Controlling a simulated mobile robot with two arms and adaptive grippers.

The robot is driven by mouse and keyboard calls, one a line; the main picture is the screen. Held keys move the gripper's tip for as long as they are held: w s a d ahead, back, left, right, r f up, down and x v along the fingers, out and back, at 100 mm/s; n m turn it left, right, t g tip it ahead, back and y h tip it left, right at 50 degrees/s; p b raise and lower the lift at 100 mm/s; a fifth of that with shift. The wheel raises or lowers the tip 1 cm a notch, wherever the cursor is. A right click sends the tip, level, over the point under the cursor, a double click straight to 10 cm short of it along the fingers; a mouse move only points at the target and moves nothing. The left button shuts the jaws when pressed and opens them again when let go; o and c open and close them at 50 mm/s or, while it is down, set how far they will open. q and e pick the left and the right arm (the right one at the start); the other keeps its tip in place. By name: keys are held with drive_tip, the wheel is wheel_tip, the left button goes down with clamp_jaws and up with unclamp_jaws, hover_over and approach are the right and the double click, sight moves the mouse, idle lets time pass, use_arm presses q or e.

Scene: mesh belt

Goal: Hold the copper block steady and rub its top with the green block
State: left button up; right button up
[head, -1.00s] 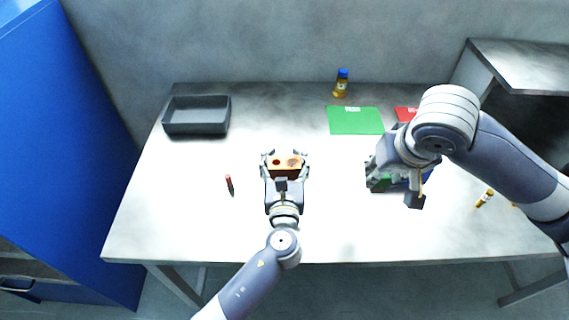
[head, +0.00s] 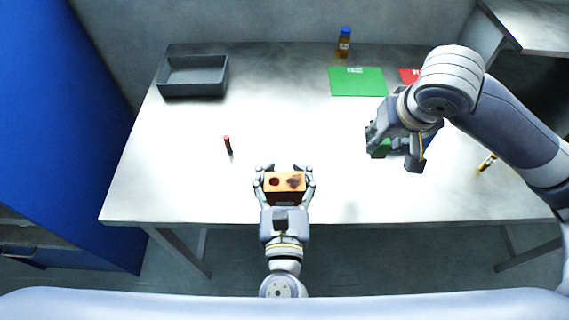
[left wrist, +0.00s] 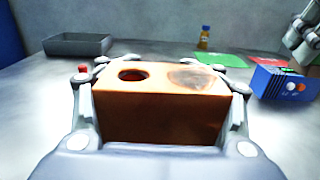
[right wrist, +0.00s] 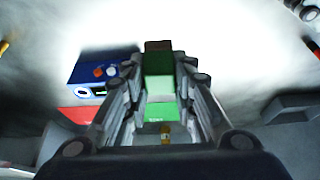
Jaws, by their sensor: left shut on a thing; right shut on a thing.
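The copper block (head: 285,188) is orange-brown, with a dark round hole at the left of its top and a dark smudge at the right. My left gripper (head: 285,174) is shut on it, fingers on both sides, near the table's front edge. The block fills the middle of the left wrist view (left wrist: 160,115); whether it touches the table is unclear. My right gripper (head: 376,140) is shut on the green block (head: 381,149), to the right of the copper block and apart from it. In the right wrist view the green block (right wrist: 158,78) has a brown far end (right wrist: 158,46).
A grey tray (head: 193,92) is at the back left. A green mat (head: 357,82), red mat (head: 409,76) and blue-capped bottle (head: 344,43) are at the back right. A blue box (left wrist: 285,84) lies near my right gripper.

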use_arm(q)
drive_tip(key=shift+w, duration=0.15)
